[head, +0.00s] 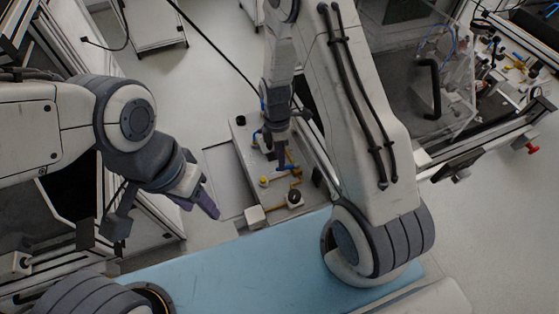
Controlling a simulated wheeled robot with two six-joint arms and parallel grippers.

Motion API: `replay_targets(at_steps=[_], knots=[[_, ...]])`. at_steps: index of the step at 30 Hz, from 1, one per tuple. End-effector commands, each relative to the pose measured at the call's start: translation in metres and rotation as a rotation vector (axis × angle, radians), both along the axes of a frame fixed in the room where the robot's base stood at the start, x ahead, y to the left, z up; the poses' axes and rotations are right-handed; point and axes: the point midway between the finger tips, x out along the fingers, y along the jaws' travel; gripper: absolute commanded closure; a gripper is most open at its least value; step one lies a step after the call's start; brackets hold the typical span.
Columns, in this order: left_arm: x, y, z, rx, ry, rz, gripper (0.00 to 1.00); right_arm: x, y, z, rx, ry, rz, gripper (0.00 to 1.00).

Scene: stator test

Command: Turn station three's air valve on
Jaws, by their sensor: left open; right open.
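My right gripper (281,160) reaches down over a low pale panel (240,132) with brass piping (294,183) on it. A small blue part (289,174), perhaps a valve handle, sits on the piping just below the gripper's fingertips. I cannot tell whether the fingers touch it. The gripper is open and hides part of the fittings. My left gripper (203,203) is open and empty, to the left of the panel and apart from it. No station number is readable, so I cannot tell which valve is station three's.
The panel also carries a round black part (294,198) and a yellow knob (263,181). A clear guard (460,95) with a black handle (429,88) stands at the right. A bench with fittings (515,62) is beyond it. Grey floor (200,75) lies open behind.

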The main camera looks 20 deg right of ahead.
Motion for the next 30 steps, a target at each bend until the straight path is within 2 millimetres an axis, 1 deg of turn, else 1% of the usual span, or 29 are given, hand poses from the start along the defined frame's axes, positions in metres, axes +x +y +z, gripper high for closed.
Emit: replay_targets(at_steps=[3, 6, 15, 17, 18, 19, 30], knots=[[0.000, 0.000, 0.002, 0.000, 0.000, 0.000, 0.50, -0.003, 0.001, -0.013, 0.000, 0.002, 0.000, 0.54], [0.000, 0.000, 0.002, 0.000, 0.000, 0.000, 0.50, -0.004, 0.001, -0.019, 0.000, 0.000, 0.000, 0.54], [0.000, 0.000, 0.002, 0.000, 0.000, 0.000, 0.50, -0.004, 0.001, -0.021, 0.000, -0.001, 0.000, 0.54], [0.000, 0.000, 0.002, 0.000, 0.000, 0.000, 0.50, -0.004, 0.001, -0.021, 0.000, -0.001, 0.000, 0.77], [0.000, 0.000, 0.002, 0.000, 0.000, 0.000, 0.50, -0.004, 0.001, -0.021, 0.000, -0.001, 0.000, 0.92], [0.000, 0.000, 0.002, 0.000, 0.000, 0.000, 0.50, -0.004, 0.001, -0.021, 0.000, -0.001, 0.000, 1.00], [0.000, 0.000, 0.001, 0.000, 0.000, 0.000, 0.50, -0.002, 0.000, -0.021, -0.001, -0.001, -0.028, 1.00]])
